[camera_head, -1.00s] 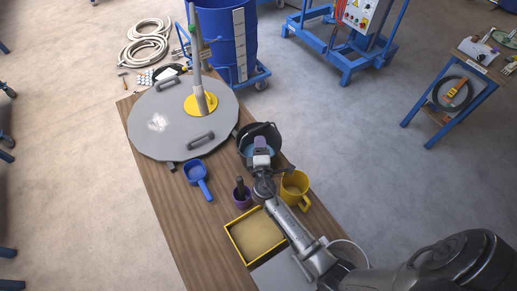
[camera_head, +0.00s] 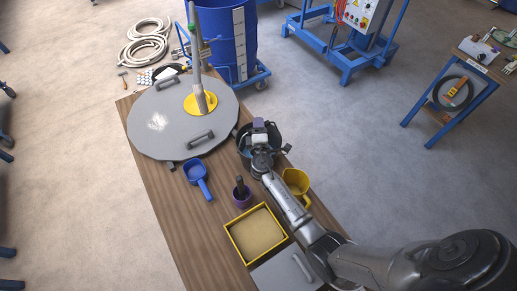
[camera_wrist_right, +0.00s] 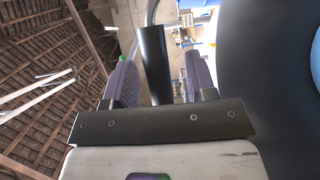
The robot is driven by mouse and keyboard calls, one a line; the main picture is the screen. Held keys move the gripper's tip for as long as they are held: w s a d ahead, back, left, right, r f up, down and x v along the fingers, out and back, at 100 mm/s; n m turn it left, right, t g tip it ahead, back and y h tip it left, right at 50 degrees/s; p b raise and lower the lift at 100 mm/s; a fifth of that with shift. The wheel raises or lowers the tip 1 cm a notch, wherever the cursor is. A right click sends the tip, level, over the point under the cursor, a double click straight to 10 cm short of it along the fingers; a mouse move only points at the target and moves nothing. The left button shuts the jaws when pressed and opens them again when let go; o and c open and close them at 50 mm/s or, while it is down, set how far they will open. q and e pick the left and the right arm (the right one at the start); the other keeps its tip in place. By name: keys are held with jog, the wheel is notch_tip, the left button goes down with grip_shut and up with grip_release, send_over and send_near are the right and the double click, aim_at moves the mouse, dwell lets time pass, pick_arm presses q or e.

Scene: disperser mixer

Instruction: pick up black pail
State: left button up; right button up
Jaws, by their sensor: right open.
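The black pail (camera_head: 275,134) stands on the wooden table near its right edge, with something blue inside. My right gripper (camera_head: 259,125) is over the pail and hides much of it in the head view. In the right wrist view, the gripper's two purple-padded fingers (camera_wrist_right: 160,82) are apart, with a dark strip (camera_wrist_right: 154,60) between them, perhaps the pail's handle. The pail's dark surface (camera_wrist_right: 255,70) fills the right side there. Whether the fingers touch the strip cannot be told. My left gripper is not in view.
A yellow jug (camera_head: 297,183) stands close to my right forearm. A purple cup (camera_head: 241,194), a blue scoop (camera_head: 197,176) and a yellow-rimmed tray (camera_head: 230,233) are nearby. A large grey lid (camera_head: 165,115) covers the table's far end.

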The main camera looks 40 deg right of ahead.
jog(key=shift+c, duration=0.2)
grip_shut()
dwell(0.5)
jog(key=shift+r, duration=0.15)
